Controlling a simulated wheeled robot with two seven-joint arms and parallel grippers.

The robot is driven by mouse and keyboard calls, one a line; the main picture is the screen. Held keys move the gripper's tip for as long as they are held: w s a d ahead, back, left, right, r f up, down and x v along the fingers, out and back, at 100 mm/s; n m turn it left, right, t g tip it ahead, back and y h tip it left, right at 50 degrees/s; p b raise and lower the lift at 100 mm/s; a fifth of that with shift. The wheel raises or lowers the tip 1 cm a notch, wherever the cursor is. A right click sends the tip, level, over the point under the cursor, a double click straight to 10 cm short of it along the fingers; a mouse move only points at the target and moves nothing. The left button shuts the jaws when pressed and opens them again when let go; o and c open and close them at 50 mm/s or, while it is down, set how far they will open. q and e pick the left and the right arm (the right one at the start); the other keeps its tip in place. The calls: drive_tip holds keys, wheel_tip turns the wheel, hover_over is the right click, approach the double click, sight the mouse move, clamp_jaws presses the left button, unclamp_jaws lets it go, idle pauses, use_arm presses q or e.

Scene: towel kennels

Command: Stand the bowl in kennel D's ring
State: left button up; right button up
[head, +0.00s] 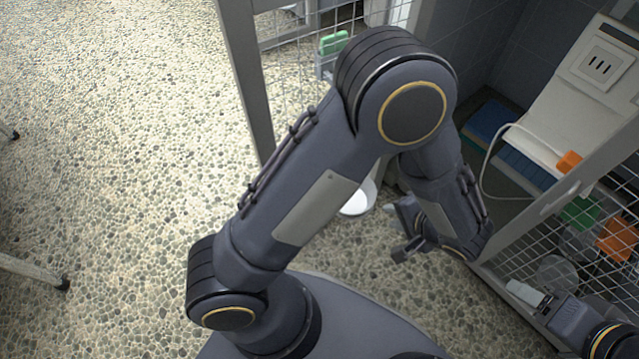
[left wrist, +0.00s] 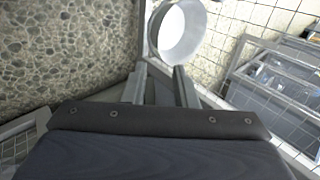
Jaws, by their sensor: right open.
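The white bowl (head: 359,198) shows in the head view low behind my left arm, which hides much of it. In the left wrist view the bowl (left wrist: 183,32) lies just beyond the fingertips, its round opening facing the camera. My left gripper (head: 400,232) is to the right of the bowl in the head view, with its fingers apart. In the left wrist view the left gripper (left wrist: 160,72) has an empty gap between its fingers. My right gripper (head: 532,298) is open at the lower right, beside a mesh panel. I cannot make out kennel D's ring or a kennel label.
A mesh panel with a grey post (head: 248,75) stands behind my left arm. A green-handled item (head: 333,42) is near it. At the right are a white panel with a socket (head: 602,66), a pale cable and a wire-mesh frame. Pebbled floor (head: 110,150) is open at left.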

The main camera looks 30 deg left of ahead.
use_arm(q)
drive_tip(key=s+a+r+n+t+h, duration=0.1)
drive_tip(key=s+a+r+n+h, duration=0.2)
drive_tip(key=s+a+r+h, duration=0.2)
drive_tip(key=s+a+r+n+t+h, duration=0.1)
drive_tip(key=s+a+r+n+h, duration=0.3)
drive_tip(key=s+a+r, duration=0.4)
drive_tip(key=shift+a+r+h, duration=0.8)
drive_tip(key=shift+a+r, duration=1.45)
drive_tip(key=shift+r, duration=0.35)
